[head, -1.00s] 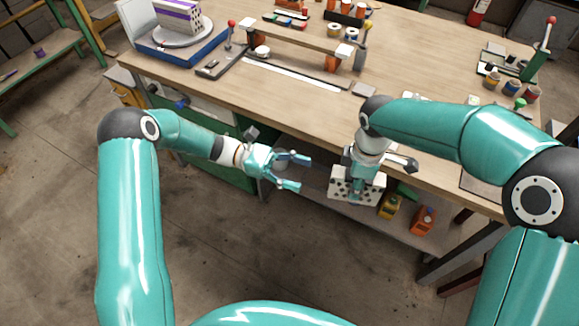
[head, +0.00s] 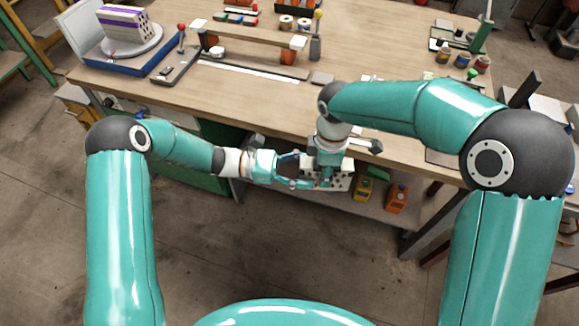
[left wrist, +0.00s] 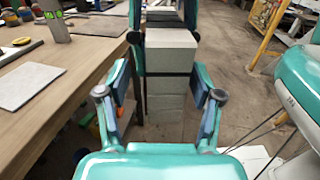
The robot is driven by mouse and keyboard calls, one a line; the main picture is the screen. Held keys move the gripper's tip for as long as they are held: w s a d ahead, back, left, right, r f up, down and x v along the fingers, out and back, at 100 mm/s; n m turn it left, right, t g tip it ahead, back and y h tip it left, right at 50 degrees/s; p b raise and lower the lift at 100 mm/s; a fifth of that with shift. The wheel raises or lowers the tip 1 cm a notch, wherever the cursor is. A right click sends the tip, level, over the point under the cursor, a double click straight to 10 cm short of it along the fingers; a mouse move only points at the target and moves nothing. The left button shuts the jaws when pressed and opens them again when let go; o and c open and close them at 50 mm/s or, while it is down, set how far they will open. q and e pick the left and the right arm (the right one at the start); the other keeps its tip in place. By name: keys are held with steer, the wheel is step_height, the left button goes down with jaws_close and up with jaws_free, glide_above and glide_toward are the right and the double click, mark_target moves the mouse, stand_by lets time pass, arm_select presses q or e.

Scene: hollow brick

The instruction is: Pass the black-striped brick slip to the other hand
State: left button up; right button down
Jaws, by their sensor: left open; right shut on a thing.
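The black-striped brick slip is a pale grey block with holes in the head view (head: 341,180), held in front of the bench edge. In the left wrist view the slip (left wrist: 168,101) shows a dark band across it. My right gripper (head: 328,172) comes down from above and is shut on the slip; it also shows behind the slip in the left wrist view (left wrist: 163,12). My left gripper (head: 301,171) is open at the slip's left end. In the left wrist view its fingers (left wrist: 161,100) stand on either side of the slip, with gaps visible.
The wooden bench (head: 260,100) lies just behind the grippers. A purple-striped brick (head: 127,24) stands on a turntable at the back left. A yellow item (head: 364,189) and an orange item (head: 397,198) sit on the shelf below. The floor in front is clear.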

arm_select(q)
steer(key=shift+d, duration=0.3)
steer(key=c, duration=1.2)
jaws_close()
arm_select(e)
steer(key=c, duration=0.7)
jaws_free()
